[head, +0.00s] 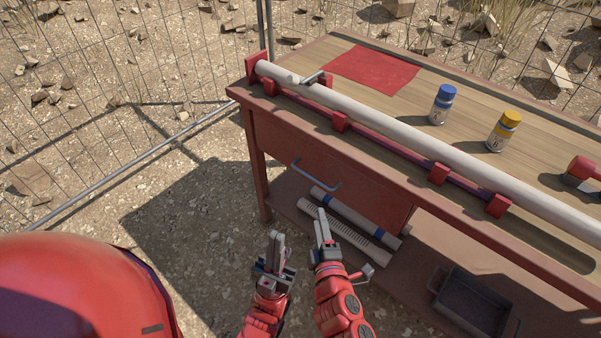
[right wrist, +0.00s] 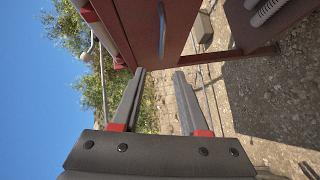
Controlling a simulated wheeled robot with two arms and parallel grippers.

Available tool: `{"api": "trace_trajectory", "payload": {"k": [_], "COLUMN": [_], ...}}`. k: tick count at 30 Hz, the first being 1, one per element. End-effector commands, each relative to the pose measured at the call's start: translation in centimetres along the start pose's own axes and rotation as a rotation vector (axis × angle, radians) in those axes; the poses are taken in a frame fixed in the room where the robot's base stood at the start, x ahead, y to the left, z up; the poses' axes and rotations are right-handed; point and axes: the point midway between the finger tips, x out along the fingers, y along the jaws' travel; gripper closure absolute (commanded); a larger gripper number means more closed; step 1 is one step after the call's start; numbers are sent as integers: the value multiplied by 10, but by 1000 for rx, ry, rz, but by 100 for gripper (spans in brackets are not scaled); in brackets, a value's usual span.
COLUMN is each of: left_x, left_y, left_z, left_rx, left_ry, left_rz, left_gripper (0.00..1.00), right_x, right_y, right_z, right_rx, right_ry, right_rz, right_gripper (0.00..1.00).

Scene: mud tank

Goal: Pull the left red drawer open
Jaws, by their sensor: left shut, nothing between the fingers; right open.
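The left red drawer (head: 350,185) is under the left end of the workbench top, and its front looks flush with the bench. Its blue-grey bar handle (head: 316,177) is on the front. In the right wrist view the handle (right wrist: 162,28) shows near the top, on the red drawer front (right wrist: 182,30), beyond the fingertips. My right gripper (head: 322,213) is open and empty, below and in front of the handle, apart from it. My left gripper (head: 276,238) is shut and empty, to the left of the right one and lower than the handle, touching nothing.
A long pale pipe (head: 400,135) lies in red brackets along the bench's front edge. A blue-capped bottle (head: 442,105), a yellow-capped bottle (head: 503,132) and a red cloth (head: 372,69) are on top. The lower shelf holds tubes and a dark tray (head: 470,302). A wire fence stands behind.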

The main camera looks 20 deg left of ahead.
Motion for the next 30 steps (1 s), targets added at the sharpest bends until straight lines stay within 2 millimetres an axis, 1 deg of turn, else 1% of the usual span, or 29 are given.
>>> {"api": "trace_trajectory", "payload": {"k": [1, 4, 8, 11, 15, 24, 30], "left_x": [-4, -5, -3, -2, -1, -3, -7], "left_y": [0, 0, 0, 0, 0, 0, 0], "left_z": [1, 1, 0, 0, 0, 1, 1], "left_rx": [0, 0, 0, 0, 0, 0, 0], "left_ry": [0, 0, 0, 0, 0, 0, 0], "left_rz": [0, 0, 0, 0, 0, 0, 0], "left_gripper": [100, 100, 100, 100, 100, 100, 100], "right_x": [-1, 0, 12, 29, 60, 120, 152], "right_y": [-3, -4, -4, -2, -3, -5, -5], "right_z": [-1, 1, 4, 3, 5, 7, 8], "right_rx": [-19, -39, -43, -41, -39, -38, -38], "right_ry": [-12, -39, -46, -43, -44, -43, -41], "right_rz": [-4, -13, -16, -13, -14, -15, -13], "right_gripper": [56, 56, 56, 56, 56, 56, 56]}}
